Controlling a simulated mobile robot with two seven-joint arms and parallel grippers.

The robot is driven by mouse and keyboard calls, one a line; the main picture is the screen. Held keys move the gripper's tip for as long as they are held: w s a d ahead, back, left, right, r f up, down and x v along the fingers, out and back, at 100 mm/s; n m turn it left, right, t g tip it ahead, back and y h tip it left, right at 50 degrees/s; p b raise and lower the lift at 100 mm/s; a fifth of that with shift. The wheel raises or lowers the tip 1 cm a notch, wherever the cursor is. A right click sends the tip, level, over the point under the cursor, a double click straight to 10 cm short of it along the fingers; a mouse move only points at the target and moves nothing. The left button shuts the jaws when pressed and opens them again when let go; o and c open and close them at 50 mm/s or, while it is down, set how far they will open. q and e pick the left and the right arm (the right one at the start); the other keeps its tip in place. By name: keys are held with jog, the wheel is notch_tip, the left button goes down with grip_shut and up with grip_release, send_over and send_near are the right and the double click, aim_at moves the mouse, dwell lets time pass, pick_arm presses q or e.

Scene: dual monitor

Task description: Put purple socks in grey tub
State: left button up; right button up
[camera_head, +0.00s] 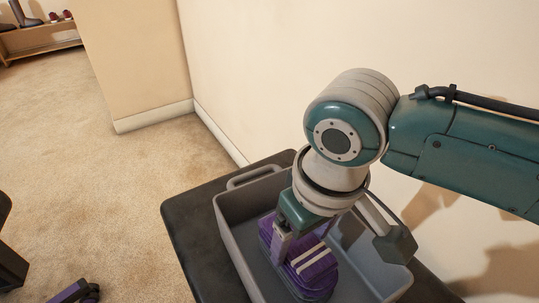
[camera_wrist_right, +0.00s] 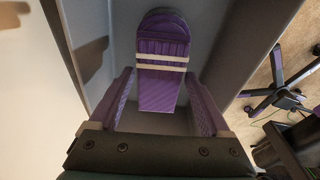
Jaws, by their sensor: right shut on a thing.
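The purple socks (camera_head: 312,272), a folded bundle with pale stripes, are inside the grey tub (camera_head: 233,232). My right gripper (camera_head: 292,248) reaches down into the tub and is shut on the socks. In the right wrist view the socks (camera_wrist_right: 163,50) show between the two fingers, with the tub wall (camera_wrist_right: 215,50) beside them. I cannot tell whether the socks touch the tub floor, as the gripper hides part of them. My left gripper is not in view.
The tub stands on a black bench (camera_head: 186,225) against a cream wall (camera_head: 260,70). Open carpet (camera_head: 100,190) lies to the left. A low shelf (camera_head: 40,40) with boots and shoes is at the far left. A chair base (camera_wrist_right: 280,95) shows in the right wrist view.

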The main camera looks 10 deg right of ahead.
aim_at(310, 254)
jog(key=o, duration=1.2)
jog(key=shift+f, duration=0.1)
jog(key=shift+c, duration=0.2)
notch_tip(310, 254, up, 12)
jog(key=s+p, duration=0.2)
jog(key=p, duration=0.5)
jog(key=s+a+y, duration=0.2)
jog(key=s, duration=0.4)
jog(key=s+d+r+m+t+h, duration=0.1)
jog(key=s+d+m+h, duration=0.1)
jog(key=s+d, duration=0.6)
jog(key=shift+s+d+r+t, duration=0.2)
jog(key=shift+d+r+t, duration=0.2)
jog(key=shift+d, duration=0.7)
